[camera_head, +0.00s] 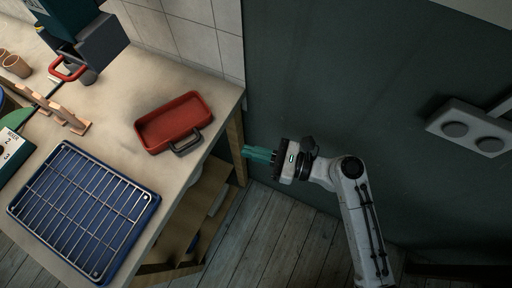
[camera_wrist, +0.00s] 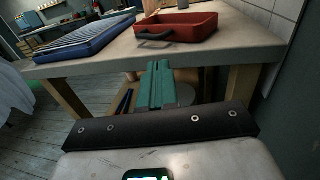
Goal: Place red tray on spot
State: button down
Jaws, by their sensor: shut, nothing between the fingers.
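A red tray (camera_head: 168,117) with a dark handle on its near side lies on the light tabletop near the table's right edge. It also shows in the wrist view (camera_wrist: 191,27), above and beyond my fingers. My gripper (camera_head: 246,153) has teal fingers and is out past the table's right edge, apart from the tray. In the wrist view its fingers (camera_wrist: 157,66) are together with nothing held, pointing at the table's side from below the top. I cannot tell which place is the spot.
A blue tray with a wire rack (camera_head: 84,209) lies on the table's front part. A wooden stand (camera_head: 68,117), a calendar (camera_head: 12,143) and brown cups (camera_head: 16,65) are at the left. The table edge (camera_wrist: 120,66) and its legs stand before my gripper. A dark wall is at the right.

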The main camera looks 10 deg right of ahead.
aim_at(204, 144)
jog(key=p+x, duration=0.1)
jog(key=x, duration=0.9)
jog(key=shift+w+a, duration=0.1)
jog(key=shift+a, duration=0.15)
jog(key=shift+a, duration=0.1)
jog(key=p+x, duration=0.1)
jog(key=x, duration=0.1)
jog(key=shift+w+a, duration=0.2)
jog(key=shift+a, duration=0.05)
jog(key=shift+s+d, duration=0.1)
